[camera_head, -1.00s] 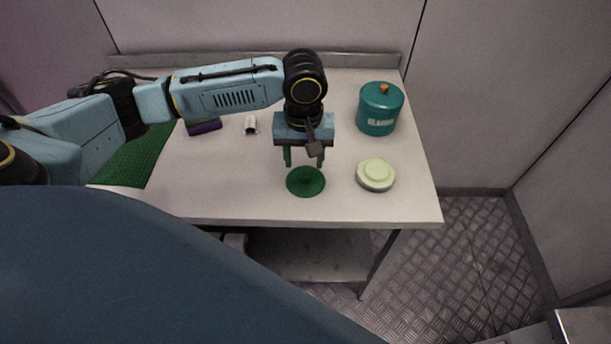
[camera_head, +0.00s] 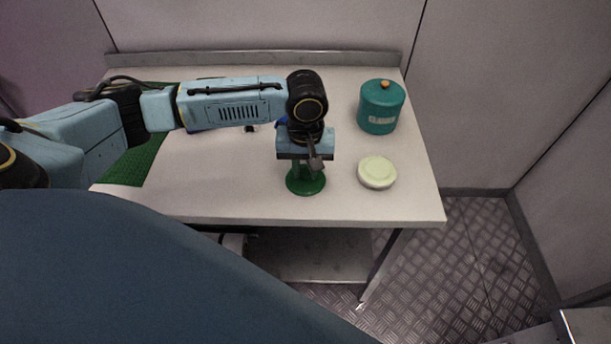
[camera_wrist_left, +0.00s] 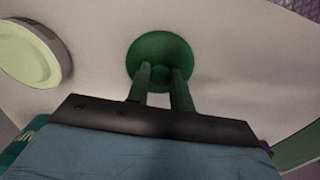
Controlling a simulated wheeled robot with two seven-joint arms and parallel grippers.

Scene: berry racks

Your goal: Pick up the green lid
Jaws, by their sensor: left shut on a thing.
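The green lid (camera_head: 306,186) is a dark green disc lying on the table near its front edge. It also shows in the left wrist view (camera_wrist_left: 160,52), with a small knob at its middle. My left gripper (camera_head: 307,172) points down over the lid. Its green fingers are shut on the lid's knob, which also shows in the left wrist view between the fingertips (camera_wrist_left: 158,76). The lid appears to rest on the table. My right gripper is not in view.
A pale round container (camera_head: 377,172) stands just right of the lid. A teal canister (camera_head: 381,107) with an orange knob stands behind it. A green mat (camera_head: 134,164) lies at the left, partly behind my arm. The table's front edge is close to the lid.

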